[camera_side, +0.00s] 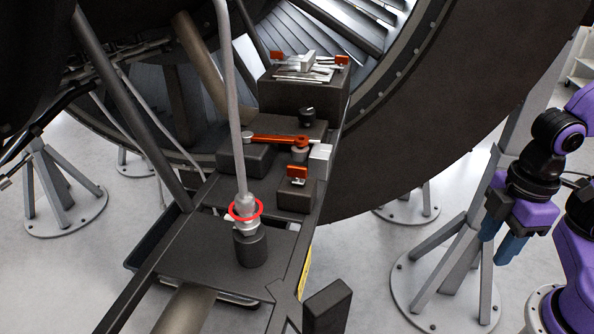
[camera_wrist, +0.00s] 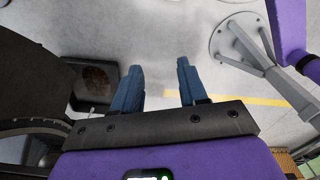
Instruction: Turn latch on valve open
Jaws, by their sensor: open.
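A valve assembly sits on the dark bench left of centre in the side view. A long red-orange lever (camera_side: 275,139) lies nearly level across a dark block. A smaller red-orange tab (camera_side: 297,174) stands on a block below it. A red ring (camera_side: 259,207) surrounds a metal pipe fitting (camera_side: 245,221) nearer the camera. I cannot tell which of these is the latch. My gripper (camera_side: 500,239) is far to the right of the bench, empty, its blue fingers pointing down. In the wrist view my gripper (camera_wrist: 160,68) is open above bare floor; no valve shows there.
A grey pipe (camera_side: 229,90) rises from the fitting. The large dark engine casing (camera_side: 440,110) and a grey stand (camera_side: 455,255) lie between bench and arm. A dark box (camera_wrist: 95,86) shows at the wrist view's left.

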